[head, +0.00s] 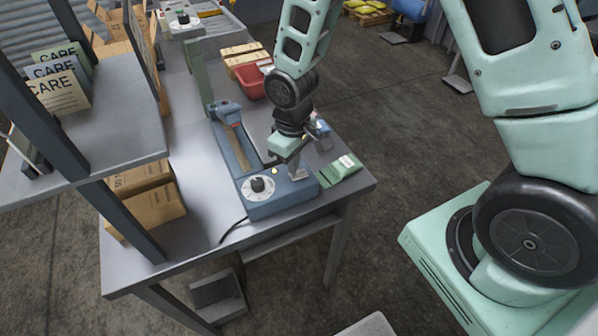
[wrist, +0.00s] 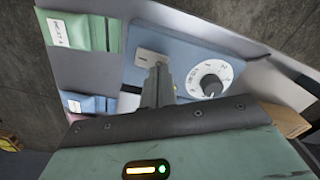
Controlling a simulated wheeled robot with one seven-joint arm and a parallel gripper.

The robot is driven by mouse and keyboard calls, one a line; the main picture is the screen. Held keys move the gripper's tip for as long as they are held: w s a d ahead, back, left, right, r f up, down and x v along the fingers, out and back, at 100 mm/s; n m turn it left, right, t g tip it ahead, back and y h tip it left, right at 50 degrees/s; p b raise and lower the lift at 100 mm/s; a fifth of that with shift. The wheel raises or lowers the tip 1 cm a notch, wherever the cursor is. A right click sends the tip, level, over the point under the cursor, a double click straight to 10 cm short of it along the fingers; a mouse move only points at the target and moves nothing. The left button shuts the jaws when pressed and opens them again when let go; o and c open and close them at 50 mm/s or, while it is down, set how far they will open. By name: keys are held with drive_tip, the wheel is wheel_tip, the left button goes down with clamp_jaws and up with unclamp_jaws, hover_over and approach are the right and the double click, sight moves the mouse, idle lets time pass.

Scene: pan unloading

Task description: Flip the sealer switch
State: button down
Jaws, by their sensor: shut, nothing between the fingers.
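The blue sealer (head: 275,200) sits near the table's front corner, with a white dial (head: 258,188) and a small yellow light (head: 275,171) on its top. In the wrist view, the sealer's blue top (wrist: 190,52) shows the dial (wrist: 210,78) to the right of my gripper and a small pale plate (wrist: 147,57) just beyond the fingertips. That plate looks like the switch's place, but the fingers partly cover it and I cannot tell its position. My gripper (head: 298,174) is shut and empty, pointing down at the sealer's right end. The fingers (wrist: 158,72) look close to the surface; contact is unclear.
A green packet (head: 340,168) lies right of the sealer, and a blue-labelled pouch (head: 320,130) is behind my gripper. Cardboard boxes (head: 145,195) sit under the shelf (head: 90,130) at left. A black cord leaves the sealer's front left.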

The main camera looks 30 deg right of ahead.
sight(293, 176)
drive_tip(key=shift+f+b, duration=0.75)
drive_tip(key=shift+f, duration=0.2)
idle(0.6)
drive_tip(key=shift+r, duration=0.15)
drive_tip(key=shift+r+p, duration=2.9)
drive_tip(key=shift+r, duration=0.55)
drive_tip(key=shift+s+a+b, duration=0.1)
drive_tip(key=shift+a+b, duration=0.1)
drive_tip(key=shift+b, duration=0.1)
drive_tip(key=s+a+r+b, duration=0.2)
drive_tip(key=s+b, duration=0.1)
drive_tip(key=s, duration=0.3)
drive_tip(key=s+a+r+n+b, duration=0.1)
drive_tip(key=s+a+r+b, duration=0.1)
drive_tip(key=s, duration=0.5)
drive_tip(key=s+a+r+b, duration=0.2)
drive_tip(key=s+r+b, duration=0.1)
drive_tip(key=s, duration=0.3)
drive_tip(key=shift+s+n+y+b, duration=0.3)
drive_tip(key=shift+s+n+b, duration=0.1)
drive_tip(key=shift+b, duration=0.45)
